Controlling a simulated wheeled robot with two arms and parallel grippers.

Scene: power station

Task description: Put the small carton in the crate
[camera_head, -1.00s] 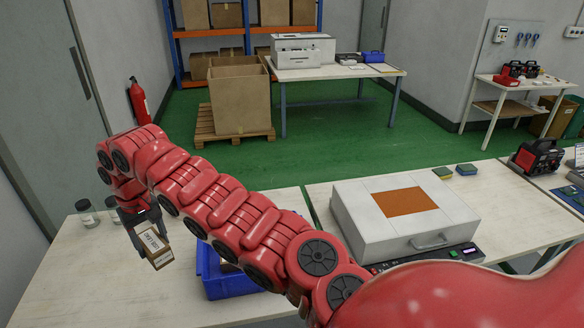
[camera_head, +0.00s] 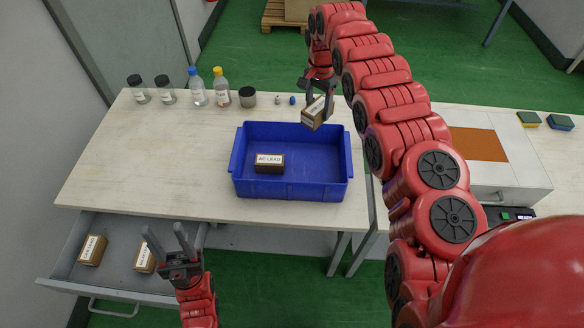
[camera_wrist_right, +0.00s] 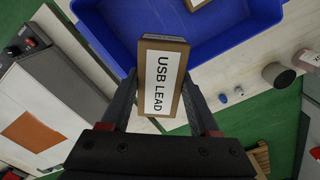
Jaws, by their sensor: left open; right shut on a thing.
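My right gripper (camera_head: 317,97) is shut on a small brown carton (camera_head: 313,114) with a white label. In the right wrist view the held carton (camera_wrist_right: 160,82) reads "USB LEAD". It is held tilted at the back right rim of the blue crate (camera_head: 292,190); I cannot tell its exact height. The crate stands on the bench, and a carton labelled "AC LEAD" (camera_head: 270,160) lies inside, towards the front left. The crate also shows in the right wrist view (camera_wrist_right: 215,35). My left gripper (camera_head: 167,236) is open and empty, in front of the bench by the open drawer.
The open drawer (camera_head: 117,247) holds two cartons, one at left (camera_head: 92,250) and one (camera_head: 145,259) beside my left gripper. Jars and bottles (camera_head: 198,90) line the bench's back edge. The bench top (camera_head: 160,150) left of the crate is clear. A white case (camera_head: 515,175) stands at right.

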